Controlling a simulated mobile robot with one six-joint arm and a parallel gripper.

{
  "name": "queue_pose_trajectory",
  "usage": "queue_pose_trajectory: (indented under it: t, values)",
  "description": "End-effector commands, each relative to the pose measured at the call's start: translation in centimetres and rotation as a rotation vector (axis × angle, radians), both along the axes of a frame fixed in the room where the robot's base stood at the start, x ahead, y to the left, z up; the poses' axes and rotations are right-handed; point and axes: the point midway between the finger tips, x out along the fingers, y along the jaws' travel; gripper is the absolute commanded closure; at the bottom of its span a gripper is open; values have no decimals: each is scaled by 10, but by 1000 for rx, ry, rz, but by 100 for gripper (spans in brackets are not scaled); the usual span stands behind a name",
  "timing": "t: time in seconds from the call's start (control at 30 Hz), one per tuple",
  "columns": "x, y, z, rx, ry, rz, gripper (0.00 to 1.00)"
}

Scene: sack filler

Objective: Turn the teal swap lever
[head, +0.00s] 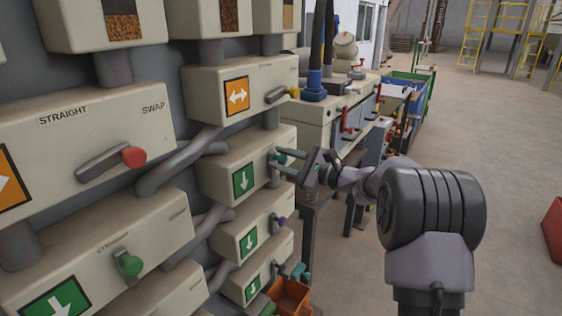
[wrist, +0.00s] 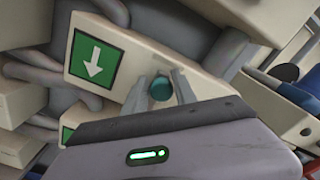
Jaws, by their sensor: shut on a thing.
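The teal swap lever (head: 281,161) is on the front of a cream box (head: 228,170) that bears a green panel with a white down arrow (head: 243,181). In the wrist view its round teal knob (wrist: 160,88) sits between the two grey fingers. My gripper (wrist: 158,92) is shut on the knob. In the head view my gripper (head: 287,163) reaches the lever from the right, and its fingers partly hide the knob and the lever's arm. The green arrow panel (wrist: 96,58) also shows in the wrist view, left of the knob.
Below is a purple-knobbed lever (head: 279,222). A red-knobbed lever (head: 132,158) is nearer at left. Grey pipes link the boxes. Open floor (head: 480,140) lies to the right.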

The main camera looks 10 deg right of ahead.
Motion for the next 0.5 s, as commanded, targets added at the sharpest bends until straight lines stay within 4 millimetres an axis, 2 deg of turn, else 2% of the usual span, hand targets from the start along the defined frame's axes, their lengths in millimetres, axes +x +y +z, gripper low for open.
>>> queue_pose_trajectory:
  t: [0.03, 0.2, 0.23, 0.3, 0.5]
  values:
    - [0, -2, -6, -9, 6, -5, 100]
    - [0, -2, -6, -9, 7, -5, 100]
    - [0, -2, -6, -9, 7, -5, 65]
    - [0, -2, -6, -8, 7, -5, 51]
    - [0, -1, -3, -5, 5, -3, 50]
